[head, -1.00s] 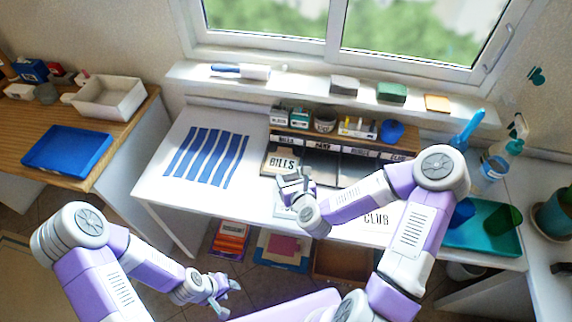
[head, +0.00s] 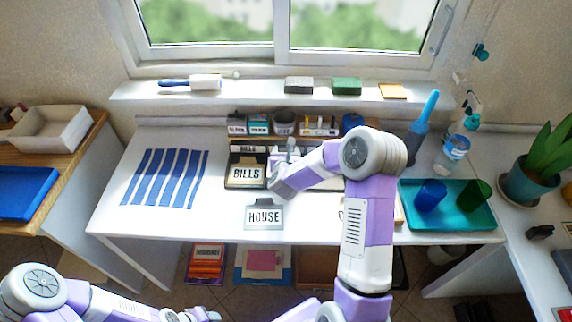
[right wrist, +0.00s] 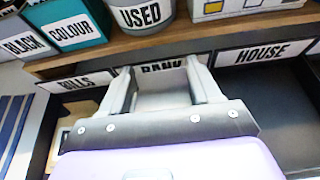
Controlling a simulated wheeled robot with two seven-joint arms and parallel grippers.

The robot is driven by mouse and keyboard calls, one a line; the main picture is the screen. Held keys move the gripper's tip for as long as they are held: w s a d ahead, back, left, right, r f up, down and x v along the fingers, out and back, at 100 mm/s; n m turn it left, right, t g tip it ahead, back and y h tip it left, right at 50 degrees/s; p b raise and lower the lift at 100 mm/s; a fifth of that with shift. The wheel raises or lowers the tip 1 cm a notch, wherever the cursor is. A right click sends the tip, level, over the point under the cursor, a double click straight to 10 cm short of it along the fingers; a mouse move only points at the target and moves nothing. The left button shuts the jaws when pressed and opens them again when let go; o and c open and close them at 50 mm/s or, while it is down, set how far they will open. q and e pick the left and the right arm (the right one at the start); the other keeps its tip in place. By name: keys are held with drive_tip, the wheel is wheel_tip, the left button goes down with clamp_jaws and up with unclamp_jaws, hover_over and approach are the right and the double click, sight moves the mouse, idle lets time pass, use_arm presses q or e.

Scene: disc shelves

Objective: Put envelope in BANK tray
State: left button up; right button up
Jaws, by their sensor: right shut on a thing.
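My right gripper (head: 284,156) is at the front of the low shelf, in front of the tray slot labelled BANK (right wrist: 163,67). In the right wrist view the gripper (right wrist: 165,82) is shut on a pale flat thing (right wrist: 164,98), which looks like the envelope. Its far end is hard to make out, so I cannot tell how far it reaches into the slot. The BILLS label (right wrist: 76,83) is left of the gripper and the HOUSE label (right wrist: 262,53) is right. My left gripper (head: 199,314) is cut off at the bottom edge of the head view.
A BILLS piece (head: 246,175) sits at the left slot. A HOUSE piece (head: 264,216) lies on the white desk. A teal tray (head: 446,226) with two cups stands at the right. Blue strips (head: 165,178) lie at the left. Boxes (right wrist: 65,22) stand on the shelf top.

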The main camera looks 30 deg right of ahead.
wheel_tip(320, 180, down, 4)
drive_tip(key=shift+f+b, duration=0.2)
drive_tip(key=shift+b, duration=0.4)
drive_tip(key=shift+r, duration=0.1)
drive_tip(key=o, duration=1)
drive_tip(key=p+v, duration=0.2)
drive_tip(key=v, duration=1)
